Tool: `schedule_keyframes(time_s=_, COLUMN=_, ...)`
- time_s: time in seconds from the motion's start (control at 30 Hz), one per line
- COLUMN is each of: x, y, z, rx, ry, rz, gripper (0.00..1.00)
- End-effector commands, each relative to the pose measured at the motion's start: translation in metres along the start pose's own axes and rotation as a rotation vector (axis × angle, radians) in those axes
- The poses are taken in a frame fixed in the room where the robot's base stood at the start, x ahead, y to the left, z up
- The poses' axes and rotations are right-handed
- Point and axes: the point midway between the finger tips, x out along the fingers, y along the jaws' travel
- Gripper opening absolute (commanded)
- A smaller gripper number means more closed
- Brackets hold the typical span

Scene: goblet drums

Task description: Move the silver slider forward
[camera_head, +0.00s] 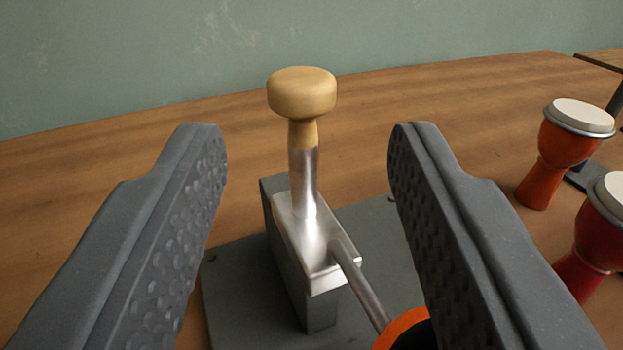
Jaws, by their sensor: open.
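The silver slider (305,238) is a metal block with an upright silver post, topped by a pale wooden knob (301,93). It sits on a dark grey rail block (318,312) above a grey base plate (236,304). A thin metal rod (357,285) runs from the slider towards the lower right. My gripper (301,150) is open, with one dark grey finger on each side of the post. In the picture, gaps show between both fingers and the slider. How far the fingertips are from the knob in depth I cannot tell.
An orange goblet drum (557,152) and a red goblet drum (590,250) stand on the wooden table (430,90) at the right. An orange and black round part (408,330) lies at the bottom by the rod. The table behind the slider is clear up to the green wall (120,60).

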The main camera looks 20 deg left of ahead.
Motion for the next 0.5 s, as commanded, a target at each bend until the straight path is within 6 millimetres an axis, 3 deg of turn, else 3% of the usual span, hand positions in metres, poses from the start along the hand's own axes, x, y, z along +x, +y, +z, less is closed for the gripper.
schedule_keyframes(time_s=0.3, x=-0.043, y=0.000, z=0.002, rx=-0.001, ry=-0.005, rz=0.000, gripper=0.43)
schedule_keyframes(time_s=0.5, x=-0.053, y=0.000, z=0.002, rx=-0.001, ry=-0.004, rz=0.000, gripper=0.43)
